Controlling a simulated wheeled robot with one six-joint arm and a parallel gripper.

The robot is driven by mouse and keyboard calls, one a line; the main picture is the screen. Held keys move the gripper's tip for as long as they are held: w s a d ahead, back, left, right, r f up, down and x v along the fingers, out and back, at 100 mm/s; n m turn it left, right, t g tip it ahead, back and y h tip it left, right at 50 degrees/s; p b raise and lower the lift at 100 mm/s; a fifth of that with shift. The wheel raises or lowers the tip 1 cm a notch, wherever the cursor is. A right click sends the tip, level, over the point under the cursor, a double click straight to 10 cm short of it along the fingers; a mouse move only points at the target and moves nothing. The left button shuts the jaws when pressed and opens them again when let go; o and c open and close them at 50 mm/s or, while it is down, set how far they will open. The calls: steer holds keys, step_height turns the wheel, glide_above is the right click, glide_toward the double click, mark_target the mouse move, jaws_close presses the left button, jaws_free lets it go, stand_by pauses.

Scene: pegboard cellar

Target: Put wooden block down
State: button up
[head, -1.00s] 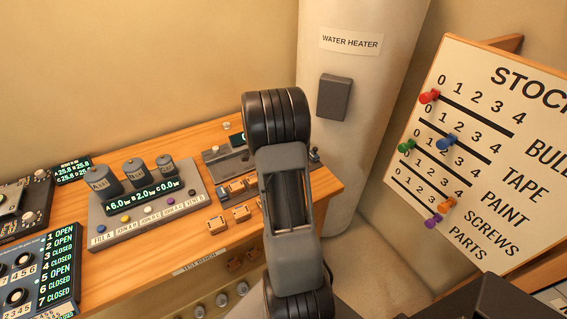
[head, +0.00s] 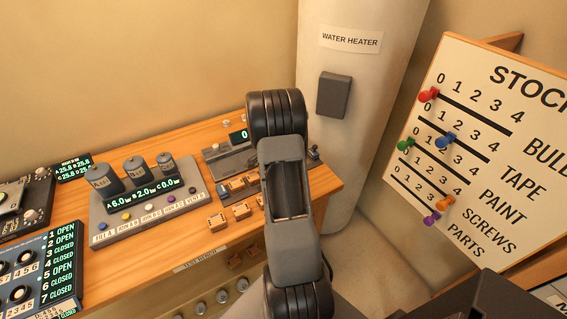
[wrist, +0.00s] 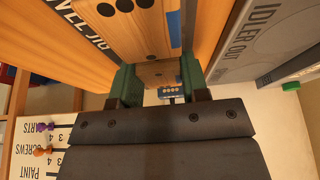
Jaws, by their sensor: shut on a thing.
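In the wrist view my gripper (wrist: 157,82) has its two green fingers closed on the sides of a wooden block (wrist: 158,70). In the head view my arm hides the gripper and the held block. Whether the block touches a surface below is unclear.
The wooden bench (head: 205,258) carries a grey gauge console (head: 150,212) and several small orange-brown blocks (head: 217,222). A grey IDLER OUT unit (wrist: 262,45) is close right of the fingers in the wrist view. The water heater (head: 350,85) and stock board (head: 465,160) stand right of the bench.

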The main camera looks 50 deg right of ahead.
steer(key=o, duration=1)
steer(key=shift+r+p, duration=0.2)
steer(key=shift+p, duration=0.1)
steer(key=b+v, duration=0.2)
steer(key=v, duration=0.9)
steer(key=s+a+r+n+t, duration=0.1)
steer(key=a+r+n, duration=0.15)
steer(key=a, duration=0.25)
steer(key=a+r+n+t+y, duration=0.1)
steer(key=a+r+n, duration=0.1)
steer(key=a+n, duration=0.25)
steer(key=s+a+r+n+t, duration=0.1)
steer(key=a+r+n, duration=0.1)
steer(key=a, duration=0.4)
steer(key=s+a+n+y, duration=0.1)
steer(key=s+a+n, duration=0.2)
steer(key=a+n, duration=0.1)
steer(key=s+a+n+t+y, duration=0.1)
steer(key=s+a+n, duration=0.2)
steer(key=a+n, duration=0.1)
steer(key=s+a+r+n+t+y, duration=0.1)
steer(key=s+a+n, duration=0.2)
steer(key=a, duration=0.3)
steer(key=shift+s+a+n, duration=0.25)
steer(key=shift+a+n, duration=0.1)
steer(key=shift+n, duration=0.55)
